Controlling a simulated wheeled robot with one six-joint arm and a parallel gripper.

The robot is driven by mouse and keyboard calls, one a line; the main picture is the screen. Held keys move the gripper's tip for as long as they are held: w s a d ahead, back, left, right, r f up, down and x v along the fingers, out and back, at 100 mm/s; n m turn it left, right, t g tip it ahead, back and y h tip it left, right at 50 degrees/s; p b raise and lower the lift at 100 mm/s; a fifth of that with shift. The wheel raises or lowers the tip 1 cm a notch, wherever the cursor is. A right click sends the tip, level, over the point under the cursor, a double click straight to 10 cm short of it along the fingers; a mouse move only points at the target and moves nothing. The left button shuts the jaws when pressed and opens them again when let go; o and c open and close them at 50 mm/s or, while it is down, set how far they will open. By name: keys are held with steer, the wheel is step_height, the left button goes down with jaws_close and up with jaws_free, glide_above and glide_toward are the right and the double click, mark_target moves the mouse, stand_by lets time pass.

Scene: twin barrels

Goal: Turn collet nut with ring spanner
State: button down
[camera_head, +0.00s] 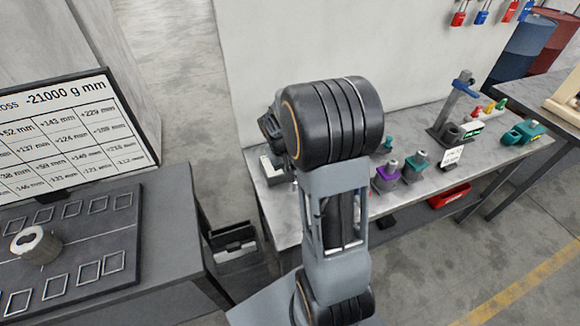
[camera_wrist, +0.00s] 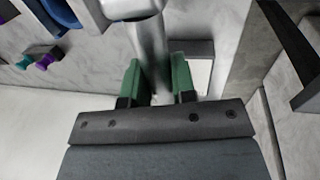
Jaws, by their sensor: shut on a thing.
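In the wrist view my gripper (camera_wrist: 157,64), with green finger pads, is shut on a silver bar (camera_wrist: 150,42), apparently the ring spanner's handle. Its wider upper end is cut off by the frame's top edge, so I cannot tell whether it has a ring. In the head view my arm hides the gripper and the bar. On the bench stand a purple-based holder (camera_head: 384,182) and a green-based holder (camera_head: 413,169), each with a grey top. I cannot tell which part is the collet nut. They appear small at the left in the wrist view, apart from my gripper.
A grey post fixture (camera_head: 447,127) and a teal device (camera_head: 523,132) stand on the bench (camera_head: 490,158) to the right. A small sign (camera_head: 452,156) stands by the holders. At left, a table holds a slotted board (camera_head: 100,240), a grey cylinder (camera_head: 35,246) and a display (camera_head: 75,145).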

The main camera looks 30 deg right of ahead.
steer(key=shift+a+b+x, duration=0.25)
steer(key=shift+b+x, duration=0.8)
steer(key=shift+x, duration=0.15)
stand_by(0.6)
steer(key=shift+w+f, duration=0.1)
steer(key=shift+w+a+m+b, duration=0.15)
steer(key=shift+a+m, duration=0.35)
steer(key=shift+m, duration=0.05)
steer(key=shift+w+a+m+b, duration=0.15)
steer(key=shift+a+m, duration=0.4)
steer(key=shift+w+a+m+g, duration=0.2)
steer(key=shift+a+m, duration=0.25)
steer(key=shift+m, duration=0.05)
steer(key=shift+w+a+m+g, duration=0.2)
steer(key=shift+w+a+m, duration=0.05)
steer(key=shift+a+m, duration=0.25)
steer(key=shift+w, duration=0.1)
steer(key=shift+w+a+m+y+b, duration=0.3)
steer(key=shift+w+a+m, duration=0.25)
steer(key=shift+a+m, duration=0.3)
steer(key=shift+w, duration=0.1)
